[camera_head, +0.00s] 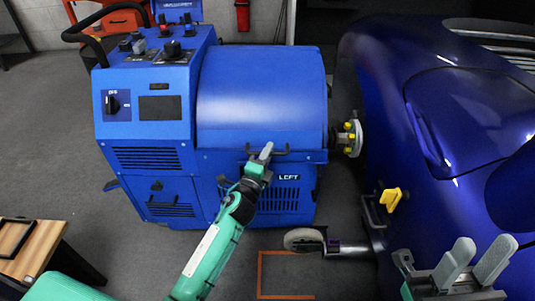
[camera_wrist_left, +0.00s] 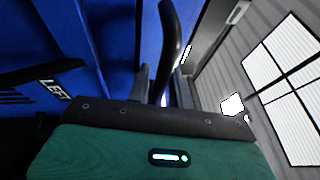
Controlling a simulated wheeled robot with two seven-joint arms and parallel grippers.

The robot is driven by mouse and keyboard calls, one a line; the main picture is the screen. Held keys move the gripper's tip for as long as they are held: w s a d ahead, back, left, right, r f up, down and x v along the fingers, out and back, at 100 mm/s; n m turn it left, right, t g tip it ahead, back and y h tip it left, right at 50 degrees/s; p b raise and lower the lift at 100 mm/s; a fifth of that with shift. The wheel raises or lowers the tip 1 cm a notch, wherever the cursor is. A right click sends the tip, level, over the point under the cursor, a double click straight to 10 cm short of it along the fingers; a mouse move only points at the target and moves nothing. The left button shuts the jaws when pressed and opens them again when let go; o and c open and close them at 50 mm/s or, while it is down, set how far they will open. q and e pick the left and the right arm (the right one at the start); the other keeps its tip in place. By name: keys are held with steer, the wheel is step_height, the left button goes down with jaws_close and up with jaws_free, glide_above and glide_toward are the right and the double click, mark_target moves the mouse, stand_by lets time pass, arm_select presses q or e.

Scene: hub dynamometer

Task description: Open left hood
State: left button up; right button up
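The left hood is the curved blue cover (camera_head: 262,95) on the dynamometer cabinet, and it looks lowered. A black bar handle (camera_head: 284,153) runs along its front lower edge, above the "LEFT" label (camera_head: 289,177). My left gripper (camera_head: 265,153) is at this handle, its fingers reaching up to the bar. In the left wrist view the dark handle bar (camera_wrist_left: 172,40) rises from between the grey fingertips (camera_wrist_left: 162,85). Whether the fingers press on it is unclear. My right gripper (camera_head: 472,262) is at the lower right, fingers apart and empty.
A hub flange (camera_head: 350,138) with yellow parts sits between the cabinet and the dark blue car (camera_head: 440,90). A yellow part (camera_head: 391,199) and a caster wheel (camera_head: 304,239) are below it. A wooden table (camera_head: 40,240) stands at lower left. Floor is clear left of the cabinet.

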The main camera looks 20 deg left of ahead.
arm_select(q)
jaws_close()
steer(key=shift+r, duration=0.1)
